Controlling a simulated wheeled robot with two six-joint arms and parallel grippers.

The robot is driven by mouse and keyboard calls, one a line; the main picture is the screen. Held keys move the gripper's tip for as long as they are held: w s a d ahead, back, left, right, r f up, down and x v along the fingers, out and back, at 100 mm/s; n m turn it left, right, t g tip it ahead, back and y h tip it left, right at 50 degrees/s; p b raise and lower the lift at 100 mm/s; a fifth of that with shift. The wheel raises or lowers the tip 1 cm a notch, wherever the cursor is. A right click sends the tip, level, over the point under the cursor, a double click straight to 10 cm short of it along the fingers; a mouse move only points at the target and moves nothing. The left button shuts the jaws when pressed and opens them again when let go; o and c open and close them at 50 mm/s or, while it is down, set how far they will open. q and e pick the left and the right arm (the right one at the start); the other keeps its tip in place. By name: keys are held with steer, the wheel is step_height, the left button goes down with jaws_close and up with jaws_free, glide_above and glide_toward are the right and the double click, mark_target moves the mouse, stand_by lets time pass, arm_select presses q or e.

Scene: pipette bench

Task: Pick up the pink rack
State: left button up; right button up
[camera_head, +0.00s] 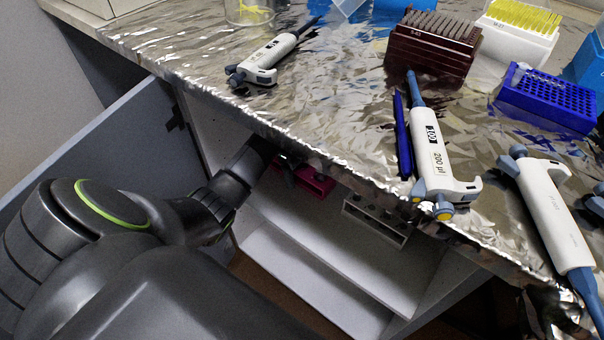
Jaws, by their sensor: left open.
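The pink rack (315,183) is inside the open cabinet under the bench, on the upper shelf. Only part of it shows, since the bench's foil edge covers its top and back. My left arm comes in from the left and reaches into the cabinet. My left gripper (280,160) is at the left end of the pink rack, under the bench edge, and is open. Its fingertips are dark and mostly hidden, so I cannot tell whether they touch the rack or are around it. My right gripper is not in view.
A grey-white rack (378,217) stands right of the pink one on the shelf. The cabinet door (95,150) hangs open at left. The foil-covered bench top (330,95) overhangs the cabinet and carries pipettes, a maroon tip rack (432,50) and a blue rack (547,100).

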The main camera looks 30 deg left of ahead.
arm_select(q)
steer(key=shift+f, duration=0.1)
steer(key=shift+c, duration=0.3)
steer(key=c, duration=1.1)
steer(key=shift+o, duration=0.2)
